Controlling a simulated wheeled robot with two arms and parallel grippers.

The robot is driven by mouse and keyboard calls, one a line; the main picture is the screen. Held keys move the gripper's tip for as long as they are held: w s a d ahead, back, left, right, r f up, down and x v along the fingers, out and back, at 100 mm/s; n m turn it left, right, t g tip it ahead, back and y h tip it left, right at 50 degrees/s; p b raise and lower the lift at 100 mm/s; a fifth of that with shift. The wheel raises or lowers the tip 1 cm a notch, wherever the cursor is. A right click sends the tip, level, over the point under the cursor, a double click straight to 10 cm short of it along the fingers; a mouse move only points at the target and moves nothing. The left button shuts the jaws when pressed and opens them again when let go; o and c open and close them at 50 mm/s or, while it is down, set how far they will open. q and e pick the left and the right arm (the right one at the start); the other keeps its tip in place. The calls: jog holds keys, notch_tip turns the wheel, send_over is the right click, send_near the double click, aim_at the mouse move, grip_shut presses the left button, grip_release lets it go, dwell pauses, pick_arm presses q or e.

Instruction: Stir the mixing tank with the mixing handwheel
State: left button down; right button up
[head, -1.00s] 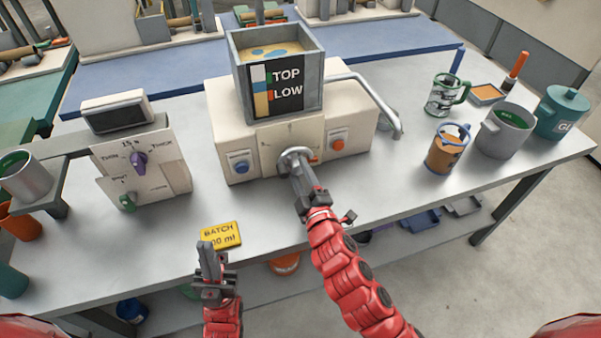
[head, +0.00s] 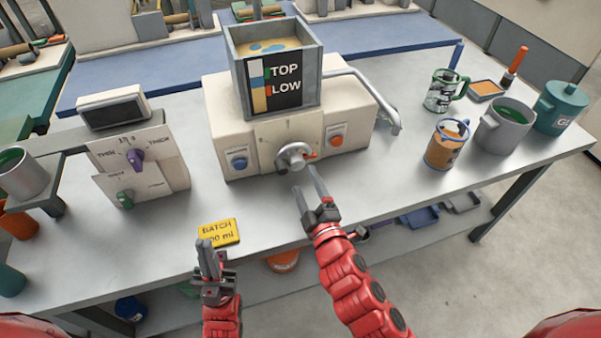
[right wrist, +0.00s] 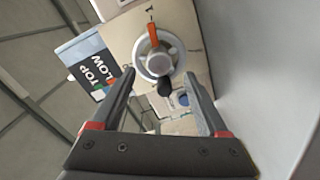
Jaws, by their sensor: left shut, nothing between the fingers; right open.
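The mixing tank (head: 277,82) is a grey open-topped box with a pale blue-streaked mix inside and a TOP/LOW label on its front. It sits on a cream machine body. The mixing handwheel (head: 292,156) is a grey wheel on the body's front with an orange part at its right; it also shows between my fingers in the right wrist view (right wrist: 159,64), with a dark knob at its rim. My right gripper (head: 308,182) is open and empty, just in front of and below the wheel, apart from it. My left gripper (head: 204,246) is shut and empty over the table's front edge.
A yellow BATCH card (head: 220,232) lies near my left gripper. A blue button (head: 238,164) and an orange button (head: 336,140) flank the wheel. A dial box (head: 143,172) stands left; mugs and a grey pot (head: 505,128) stand right.

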jog(key=p+v, duration=0.5)
jog(key=v, duration=0.7)
jog(key=shift+s, duration=0.25)
jog(key=shift+r, duration=0.15)
